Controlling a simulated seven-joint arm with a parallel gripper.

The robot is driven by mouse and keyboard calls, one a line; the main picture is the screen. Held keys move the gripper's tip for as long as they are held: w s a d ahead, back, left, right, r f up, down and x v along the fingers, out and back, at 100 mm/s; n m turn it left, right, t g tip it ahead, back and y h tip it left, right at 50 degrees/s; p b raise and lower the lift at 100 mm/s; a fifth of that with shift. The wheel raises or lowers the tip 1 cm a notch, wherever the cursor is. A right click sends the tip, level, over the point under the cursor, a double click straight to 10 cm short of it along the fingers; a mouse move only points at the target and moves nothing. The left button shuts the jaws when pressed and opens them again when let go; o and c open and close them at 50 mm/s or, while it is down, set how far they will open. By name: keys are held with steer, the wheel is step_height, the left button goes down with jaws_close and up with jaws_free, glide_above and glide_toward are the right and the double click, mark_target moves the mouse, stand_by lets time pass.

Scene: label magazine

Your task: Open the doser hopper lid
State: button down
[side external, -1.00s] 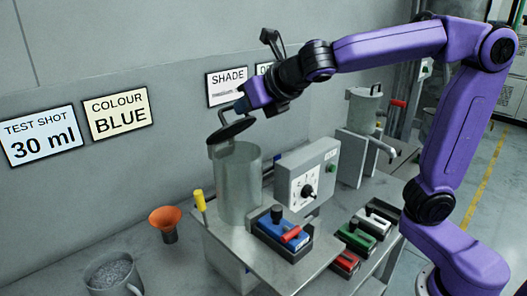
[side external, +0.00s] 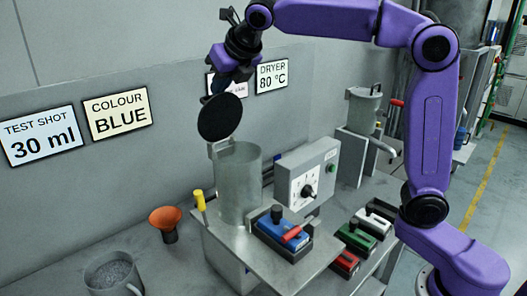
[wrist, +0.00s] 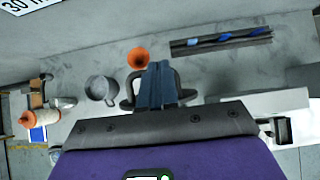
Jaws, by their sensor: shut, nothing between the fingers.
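The doser hopper (side external: 239,190) is a grey-green cylinder on the metal bench stand, with its top uncovered. Its round black lid (side external: 220,118) stands steeply tilted up at the rear left of the rim, joined by a grey hinge bracket. My gripper (side external: 217,86) is at the top edge of the lid, close to or touching it; I cannot tell which. Its blue fingers (wrist: 157,82) are shut with nothing between them. Dark curved parts show on both sides of the fingers in the wrist view; I cannot tell what they are.
An orange funnel (side external: 166,221) and a grey mug of pellets (side external: 112,275) stand at left. A control box with dial (side external: 307,178) is right of the hopper. A blue cartridge (side external: 284,230) sits in front; several others lie at right. Wall signs (side external: 117,114) hang behind.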

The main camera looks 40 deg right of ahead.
steer(key=shift+w+f, duration=0.1)
steer(key=shift+w, duration=0.5)
stand_by(0.4)
step_height(320, 180, up, 10)
steer(key=s, duration=0.2)
steer(key=shift+s+f, duration=0.15)
steer(key=shift+s, duration=0.05)
steer(key=m+g+y, duration=0.1)
steer(key=m+g, duration=0.1)
steer(key=m, duration=0.4)
glide_toward(225, 108)
step_height(225, 108, down, 3)
steer(key=s+a, duration=0.1)
steer(key=a, duration=0.2)
steer(key=s+f+m+g, duration=0.3)
steer(key=s+f+m, duration=0.3)
steer(key=s+f, duration=0.35)
steer(key=s+d+f+m+g, duration=0.1)
steer(key=s+d+f+m, duration=0.4)
steer(key=s, duration=0.5)
steer(key=s+d+f+m+g, duration=0.2)
steer(key=s+d+f+m, duration=0.4)
steer(key=s+f, duration=0.2)
steer(key=shift+s+f+h, duration=0.3)
steer(key=shift+s+f, duration=0.05)
steer(key=shift+s, duration=0.65)
